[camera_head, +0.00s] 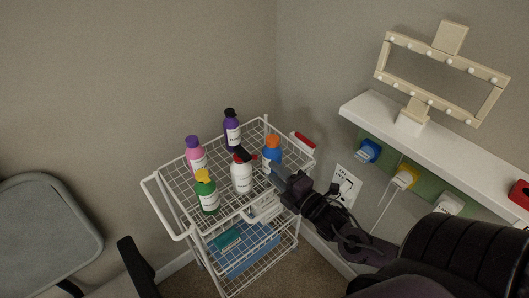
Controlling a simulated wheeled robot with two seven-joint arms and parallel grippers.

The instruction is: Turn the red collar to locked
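A white bottle (242,178) with a black spray head (241,153) stands upright on the top wire shelf of a white cart. A small red part (254,157) shows at the head's right side; I cannot tell whether this is the red collar or its setting. My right gripper (279,176) reaches in from the lower right, just right of the white bottle and in front of the orange-capped blue bottle (271,152). It looks apart from the white bottle. Its finger gap is too small and dark to read. My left gripper is not in view.
The wire cart (180,236) also holds a green bottle (207,194), a pink bottle (195,154) and a purple bottle (232,131), close together. A blue bin (247,254) sits below. A white wall shelf (440,142) is at right, a grey chair (45,232) at left.

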